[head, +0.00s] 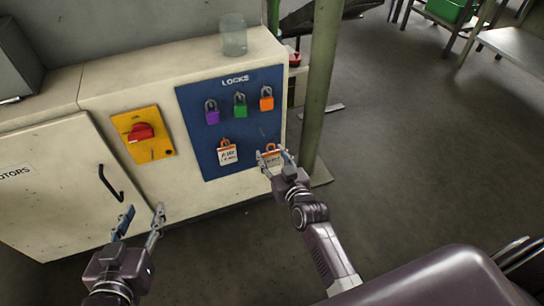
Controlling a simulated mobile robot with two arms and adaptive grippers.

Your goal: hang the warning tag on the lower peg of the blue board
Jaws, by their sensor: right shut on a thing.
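The blue board (205,143), marked LOCKS, is on the front of the cream cabinet. One orange-and-white warning tag (228,154) hangs at its lower middle. A second such tag (273,157) is between the fingers of my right gripper (272,160), in front of the board's lower right edge. The fingers partly hide this tag, and I cannot tell if it touches the board. A small dark peg (262,132) seems to show just above it. My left gripper (142,213) is open and empty in front of the cabinet door.
Purple (212,114), green (240,106) and orange (266,100) padlocks hang along the board's upper part. A red rotary switch (141,132) on a yellow plate is to the left. A glass jar (233,36) stands on the cabinet. A green post (320,85) rises close to the board's right.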

